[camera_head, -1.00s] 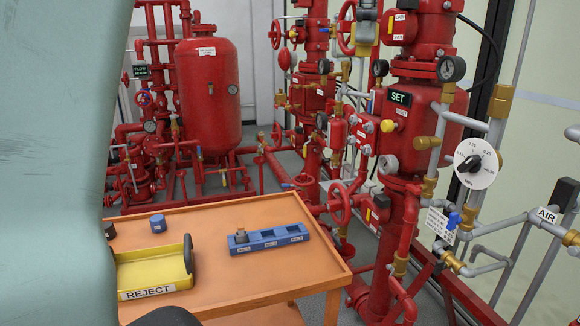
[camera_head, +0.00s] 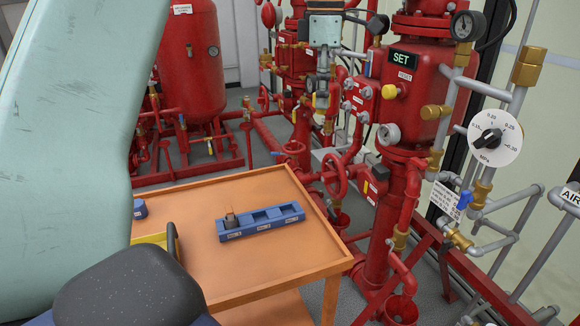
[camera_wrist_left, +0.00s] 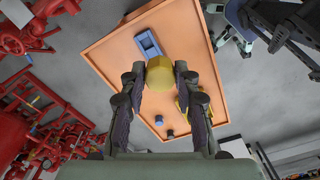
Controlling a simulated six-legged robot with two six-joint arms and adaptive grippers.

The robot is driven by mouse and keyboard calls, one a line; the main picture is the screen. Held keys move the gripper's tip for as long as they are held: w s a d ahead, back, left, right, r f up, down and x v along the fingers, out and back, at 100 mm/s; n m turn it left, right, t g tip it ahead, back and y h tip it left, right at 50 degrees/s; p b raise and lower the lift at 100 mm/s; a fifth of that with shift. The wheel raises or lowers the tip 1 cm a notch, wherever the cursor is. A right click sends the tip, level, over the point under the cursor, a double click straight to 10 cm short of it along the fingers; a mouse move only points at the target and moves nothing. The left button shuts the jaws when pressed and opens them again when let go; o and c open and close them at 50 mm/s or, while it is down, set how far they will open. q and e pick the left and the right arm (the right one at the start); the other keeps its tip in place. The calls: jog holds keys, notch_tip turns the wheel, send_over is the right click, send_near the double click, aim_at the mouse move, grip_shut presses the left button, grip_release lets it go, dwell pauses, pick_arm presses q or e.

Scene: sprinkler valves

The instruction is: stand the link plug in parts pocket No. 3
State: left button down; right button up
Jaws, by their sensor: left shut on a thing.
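The blue parts tray (camera_head: 262,232) lies on the table with pockets in a row. A grey plug (camera_head: 231,220) stands in the left pocket; the middle and right pockets look empty. The pocket labels are too small to read surely.
The orange table (camera_head: 285,262) has a raised rim and clear room around the tray. A yellow reject bin (camera_head: 150,240) is partly hidden at the left, with a blue cylinder (camera_head: 139,208) behind it. Red pipes and valves (camera_head: 375,240) stand close beyond the table's right edge.

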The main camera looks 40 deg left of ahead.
pick_arm(q)
jog(key=shift+n, duration=0.3)
jog(key=a+f, duration=0.3)
jog(key=f, duration=0.6)
jog(key=s+a+f, duration=0.1)
jog(key=a+f, duration=0.2)
jog(key=f, duration=0.5)
jog(key=a+f, duration=0.3)
jog(key=f, duration=0.6)
jog(key=shift+s+f+b, duration=0.15)
jog(key=shift+f+b, duration=0.2)
jog(key=shift+w+d+f, duration=0.2)
jog(key=shift+f, duration=0.05)
jog(key=f, duration=0.2)
jog(key=shift+s+d+f+b, duration=0.25)
jog(key=shift+f+b, duration=0.05)
jog(key=shift+b, duration=0.1)
jog(key=shift+a+f, duration=0.2)
jog(key=shift+a, duration=0.1)
jog(key=shift+w+d+f, duration=0.1)
jog(key=shift+d, duration=0.1)
jog(key=c, duration=1.4)
grip_release()
jog(key=shift+w, duration=0.1)
jog(key=o, duration=0.4)
jog(key=shift+a, duration=0.15)
pick_arm(e)
jog(key=shift+s+f, duration=0.45)
jog(key=shift+f, duration=0.05)
